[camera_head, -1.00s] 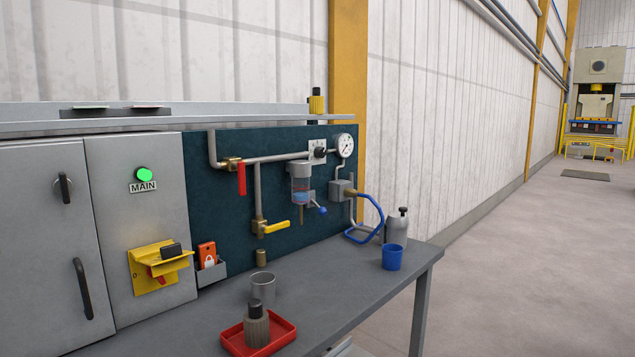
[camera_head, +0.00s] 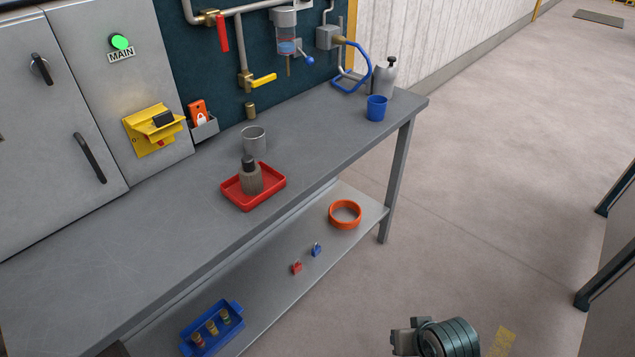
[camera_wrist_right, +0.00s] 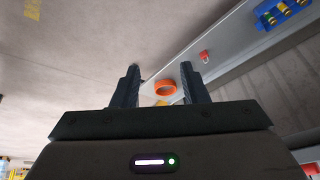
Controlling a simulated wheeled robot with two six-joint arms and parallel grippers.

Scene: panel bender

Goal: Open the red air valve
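The red air valve handle (camera_head: 222,32) hangs straight down from a brass valve body on the pipe, on the dark teal panel at the top of the head view. The top of the pipework is cut off by the frame edge. My right gripper (camera_wrist_right: 160,68) is open and empty in the right wrist view, its two dark fingers apart. It is far from the valve, out over the floor side of the bench. A teal part of my arm shows at the bottom of the head view. My left gripper is not in view.
A yellow-handled valve (camera_head: 263,80) sits below and right of the red one. The bench (camera_head: 330,125) holds a metal cup (camera_head: 254,141), a red tray (camera_head: 240,203) with a bottle, a blue cup (camera_head: 377,107) and a grey flask (camera_head: 384,79).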

